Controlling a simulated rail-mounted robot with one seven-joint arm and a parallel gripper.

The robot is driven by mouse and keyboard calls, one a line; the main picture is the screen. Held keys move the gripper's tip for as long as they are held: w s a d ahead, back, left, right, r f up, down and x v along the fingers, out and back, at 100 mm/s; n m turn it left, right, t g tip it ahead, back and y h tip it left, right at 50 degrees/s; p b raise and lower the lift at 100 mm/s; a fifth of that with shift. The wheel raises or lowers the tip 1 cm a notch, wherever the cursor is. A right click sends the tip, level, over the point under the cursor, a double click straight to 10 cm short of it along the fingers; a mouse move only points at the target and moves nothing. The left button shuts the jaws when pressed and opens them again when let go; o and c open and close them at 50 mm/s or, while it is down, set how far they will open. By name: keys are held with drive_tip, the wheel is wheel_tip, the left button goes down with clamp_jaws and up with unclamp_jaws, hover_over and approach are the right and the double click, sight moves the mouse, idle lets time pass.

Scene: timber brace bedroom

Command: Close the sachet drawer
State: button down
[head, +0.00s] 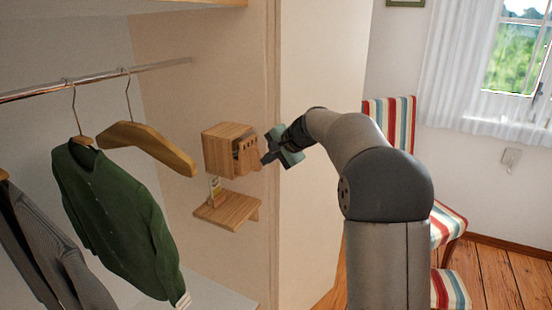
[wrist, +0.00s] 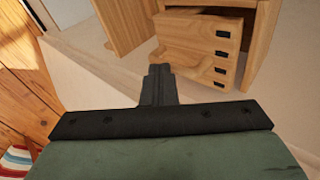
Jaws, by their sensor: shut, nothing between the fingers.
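The small wooden box (head: 218,154) is mounted on the closet's side panel. Its sachet drawer (head: 252,154) stands partly out on the right side, with a gap showing behind its scalloped front. In the wrist view the drawer front (wrist: 190,45), with dark slots, stands out from the box (wrist: 265,40). My gripper (head: 267,159) is right beside the drawer front, on its outer side. In the wrist view its fingers (wrist: 158,72) are shut and empty, with the tips at the front's scalloped edge. I cannot tell whether they touch it.
A small wooden shelf (head: 228,208) sits below the box, with a small bottle (head: 215,188) on it. A green cardigan (head: 120,215) and a wooden hanger (head: 150,143) hang from the rail at left. A striped chair (head: 400,120) stands at right.

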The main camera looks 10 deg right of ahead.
sight(251, 161)
drive_tip(key=shift+w+a+r+p, duration=0.1)
drive_tip(key=shift+w+a+p, duration=0.3)
drive_tip(key=shift+w+a, duration=0.7)
drive_tip(key=shift+s+a, duration=0.1)
drive_tip(key=shift+a, duration=0.05)
drive_tip(key=shift+s+d+b, duration=0.25)
drive_tip(key=shift+d+b, duration=0.1)
drive_tip(key=shift+b, duration=0.2)
drive_tip(key=s+d+b, duration=0.2)
drive_tip(key=shift+s+f, duration=0.25)
drive_tip(key=shift+s, duration=0.05)
drive_tip(key=v, duration=1)
drive_tip(key=s+a+f+n+g+h, duration=0.1)
drive_tip(key=s+f+n+g+h, duration=0.1)
drive_tip(key=s+f, duration=0.6)
drive_tip(key=s+a+f+n+g+h, duration=0.2)
drive_tip(key=s+f, duration=0.6)
drive_tip(key=s, duration=0.9)
drive_tip(key=s+a+f+n+g+h, duration=0.1)
drive_tip(key=s+f+n, duration=0.5)
drive_tip(key=s, duration=0.6)
wheel_tip(251, 161, down, 2)
drive_tip(key=shift+s+a+f+g+h+b, duration=0.1)
drive_tip(key=shift+s+a+g+h+b, duration=0.25)
drive_tip(key=shift+a+g, duration=0.45)
drive_tip(key=shift+d, duration=0.15)
